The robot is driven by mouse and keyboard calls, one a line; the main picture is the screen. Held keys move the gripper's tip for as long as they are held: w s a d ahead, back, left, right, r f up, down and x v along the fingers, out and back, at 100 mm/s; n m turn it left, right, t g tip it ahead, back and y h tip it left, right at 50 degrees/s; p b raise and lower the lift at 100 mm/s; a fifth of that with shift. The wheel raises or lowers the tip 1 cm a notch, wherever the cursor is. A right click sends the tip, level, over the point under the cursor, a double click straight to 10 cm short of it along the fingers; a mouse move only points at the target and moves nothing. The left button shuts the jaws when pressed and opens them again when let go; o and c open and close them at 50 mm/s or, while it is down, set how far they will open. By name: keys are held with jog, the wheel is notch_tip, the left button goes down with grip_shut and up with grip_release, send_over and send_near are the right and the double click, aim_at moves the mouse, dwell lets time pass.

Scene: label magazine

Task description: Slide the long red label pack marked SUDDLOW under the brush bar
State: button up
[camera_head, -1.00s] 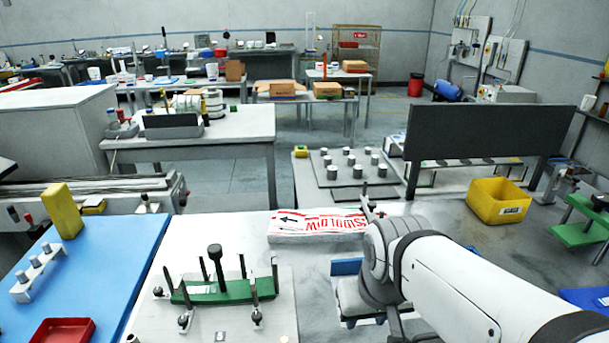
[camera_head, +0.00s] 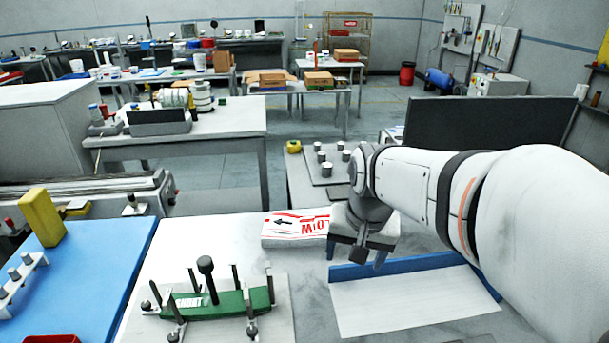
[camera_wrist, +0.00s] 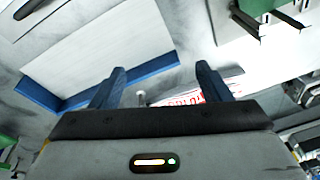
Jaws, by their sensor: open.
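The label pack (camera_head: 285,230) is a long, flat white block with red print and a black arrow. It lies on the pale table, and my gripper's wrist covers its right end, so only part of the word shows. My gripper (camera_head: 369,257) is open and empty, pointing down just right of the pack. In the wrist view the red-printed pack (camera_wrist: 222,90) shows past the right finger of my gripper (camera_wrist: 160,80), apart from it as far as I can tell. I cannot clearly make out a brush bar.
A white plate with a blue raised edge (camera_head: 400,267) lies in front and right of my gripper. A green fixture (camera_head: 222,304) with a black knob and upright posts stands front left. A blue mat (camera_head: 95,268) is further left. A dark upright panel (camera_head: 490,122) stands behind my arm.

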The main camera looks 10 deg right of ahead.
jog(key=o, duration=0.6)
jog(key=w+f+m+g+p, duration=0.1)
jog(key=w+m, duration=0.5)
jog(key=w, duration=0.9)
jog(key=shift+w+d+m+y, duration=0.3)
jog(key=shift+d, duration=0.1)
jog(key=w+f+m, duration=0.1)
jog(key=w, duration=0.1)
jog(key=w+f+m, duration=0.1)
jog(key=w, duration=0.1)
jog(key=w+f+m, duration=0.1)
jog(key=w, duration=0.1)
jog(key=shift+w+d+f+g, duration=0.15)
jog(key=shift+w+d+g, duration=0.15)
jog(key=shift+w+g, duration=0.1)
jog(key=m+p, duration=0.1)
jog(key=m, duration=0.3)
send_near(326, 227)
jog(key=shift+w+d+f+g+y, duration=0.1)
jog(key=shift+d+f+g+y, duration=0.15)
jog(key=shift+g+y, duration=0.05)
jog(key=shift+w+f, duration=0.25)
jog(key=shift+f, duration=0.35)
jog(key=f, duration=0.2)
jog(key=f+p, duration=0.1)
jog(key=f, duration=0.1)
jog(key=a+f, duration=0.1)
jog(key=f, duration=0.2)
jog(key=shift+f, duration=0.1)
